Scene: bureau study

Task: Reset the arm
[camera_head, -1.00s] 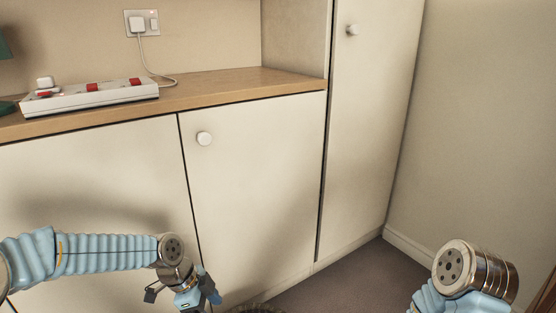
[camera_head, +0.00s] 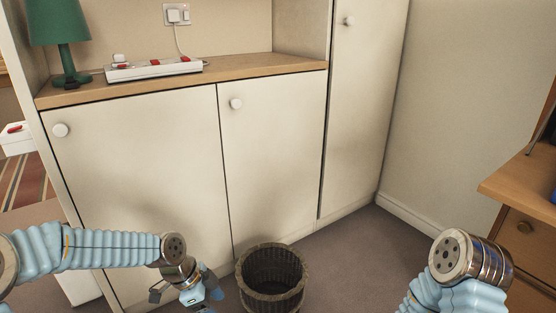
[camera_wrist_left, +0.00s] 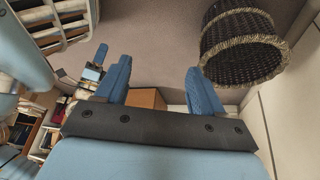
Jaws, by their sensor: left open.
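My left arm comes in from the left in the head view and ends low in front of the cupboard. My left gripper (camera_head: 184,291) is there, beside the wicker basket and apart from it. In the left wrist view the left gripper (camera_wrist_left: 160,82) shows two blue fingers spread apart with nothing between them. My right arm is at the lower right of the head view; its gripper is out of frame.
A dark wicker basket (camera_head: 272,290) stands on the carpet; it also shows in the left wrist view (camera_wrist_left: 240,55). White cupboard doors (camera_head: 270,170) stand behind. A power strip (camera_head: 153,69) and green lamp (camera_head: 62,40) stand on the counter (camera_head: 235,76). A wooden desk (camera_head: 525,185) is at right.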

